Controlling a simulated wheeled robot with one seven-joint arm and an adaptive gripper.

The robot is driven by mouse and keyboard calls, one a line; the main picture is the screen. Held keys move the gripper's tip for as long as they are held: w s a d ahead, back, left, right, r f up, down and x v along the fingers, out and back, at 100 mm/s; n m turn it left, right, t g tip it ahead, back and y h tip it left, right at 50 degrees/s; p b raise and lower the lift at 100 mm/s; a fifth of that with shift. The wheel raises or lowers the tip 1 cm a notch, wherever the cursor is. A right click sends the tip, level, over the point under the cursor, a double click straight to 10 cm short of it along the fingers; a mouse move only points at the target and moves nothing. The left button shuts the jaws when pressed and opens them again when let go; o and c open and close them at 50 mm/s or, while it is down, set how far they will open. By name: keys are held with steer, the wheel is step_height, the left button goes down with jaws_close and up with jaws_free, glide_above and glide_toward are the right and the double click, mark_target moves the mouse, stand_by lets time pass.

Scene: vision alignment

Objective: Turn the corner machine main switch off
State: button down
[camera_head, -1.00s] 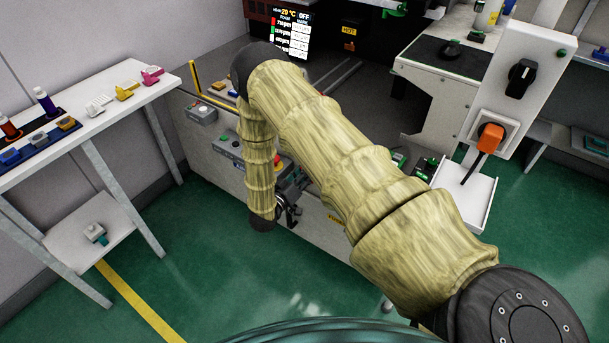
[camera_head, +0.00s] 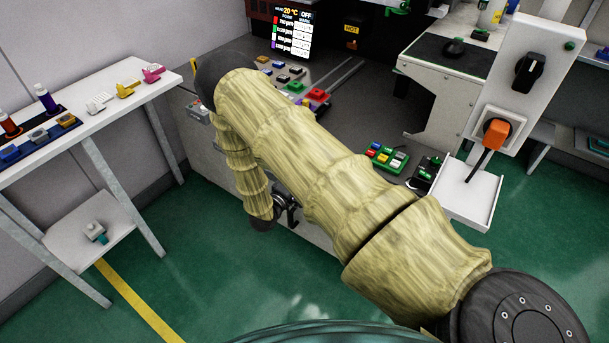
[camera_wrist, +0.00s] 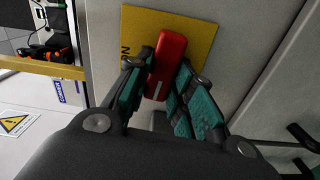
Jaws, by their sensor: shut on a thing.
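The main switch is a red handle (camera_wrist: 168,56) on a yellow plate (camera_wrist: 205,32) in the wrist view. Part of a black word shows on the plate beside it. My gripper (camera_wrist: 163,78) is shut on the red handle, with a teal-padded finger on each side. The handle stands slightly tilted in this view. In the head view my gripper (camera_head: 286,207) is at the front panel of the machine (camera_head: 215,150). The switch is hidden there behind my arm and gripper.
A white post carries a black rotary knob (camera_head: 528,70) and an orange plug (camera_head: 495,134). The machine top holds a button pad (camera_head: 386,158) and several coloured blocks. A screen (camera_head: 291,32) reads 20 °C and OFF. A white table (camera_head: 110,118) stands left. Green floor is clear in front.

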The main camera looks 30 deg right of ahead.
steer(key=shift+f+n, duration=0.15)
steer(key=shift+n, duration=0.45)
steer(key=c, duration=1.2)
jaws_free()
steer(key=shift+c, duration=0.2)
steer(key=v, duration=1.2)
steer(key=shift+s, duration=0.1)
